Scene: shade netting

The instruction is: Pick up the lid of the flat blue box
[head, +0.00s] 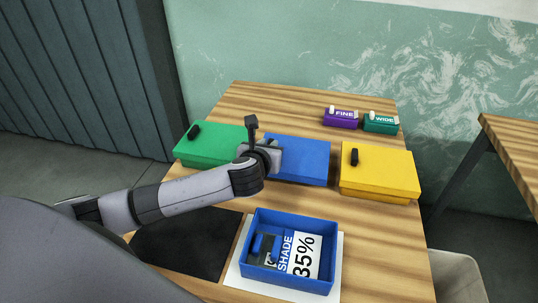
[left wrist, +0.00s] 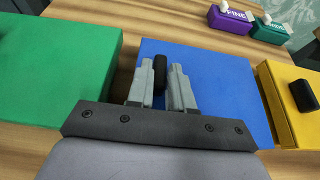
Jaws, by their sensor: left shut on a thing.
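The flat blue box (head: 302,160) lies on the wooden table between a green box and a yellow box, with its blue lid (left wrist: 215,80) on top. My left gripper (head: 265,150) is over the left part of this lid. In the left wrist view my left gripper (left wrist: 161,82) has its two fingers on either side of the lid's upright black handle (left wrist: 160,68), shut on it. In the head view the gripper hides that handle. I cannot tell any gap between lid and box. My right gripper is not in view.
The green box (head: 215,148) and yellow box (head: 382,175) have black handles. An open blue box (head: 252,236) holding a "SHADE 35%" label stands on a white sheet in front, beside a black mat (head: 180,245). Purple (head: 341,120) and teal (head: 380,125) small boxes stand behind.

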